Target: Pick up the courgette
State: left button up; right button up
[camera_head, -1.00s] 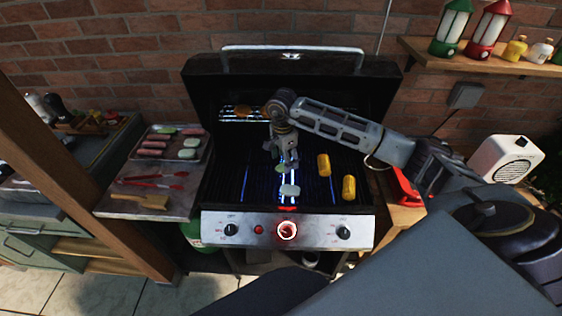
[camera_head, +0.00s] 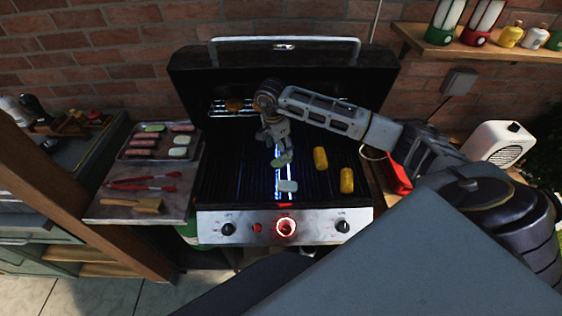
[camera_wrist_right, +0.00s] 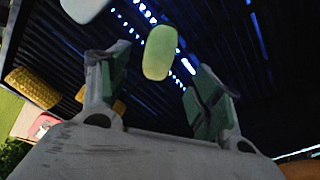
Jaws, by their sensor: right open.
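The courgette (camera_head: 282,161) is a green, pale-edged piece lying on the grill grate near its middle. In the right wrist view the courgette (camera_wrist_right: 160,52) lies ahead of and between my fingers, apart from both. My right gripper (camera_head: 283,148) is just behind and above it in the head view. The right gripper (camera_wrist_right: 156,78) is open and empty, with green pads on its fingers. My left gripper is not in view.
A white piece (camera_head: 288,186) lies just in front of the courgette. Two corn cobs (camera_head: 320,158) (camera_head: 346,180) lie to its right. The raised grill lid (camera_head: 285,75) stands behind. A tray (camera_head: 139,157) of food and red tongs (camera_head: 146,182) are on the left shelf.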

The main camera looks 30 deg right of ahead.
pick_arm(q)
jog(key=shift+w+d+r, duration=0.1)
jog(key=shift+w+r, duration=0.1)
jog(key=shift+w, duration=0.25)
pick_arm(e)
jog(key=shift+f, duration=0.45)
jog(key=shift+f, duration=0.15)
jog(key=shift+s+d+f+p, duration=0.15)
jog(key=shift+f+p, duration=0.5)
jog(key=shift+f, duration=0.6)
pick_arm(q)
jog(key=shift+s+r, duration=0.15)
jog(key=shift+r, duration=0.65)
pick_arm(e)
jog(key=shift+d+f, duration=0.15)
jog(key=shift+f, duration=1.05)
jog(key=c, duration=1.1)
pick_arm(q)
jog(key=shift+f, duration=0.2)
pick_arm(e)
jog(key=shift+r, duration=0.2)
jog(key=shift+c, duration=0.2)
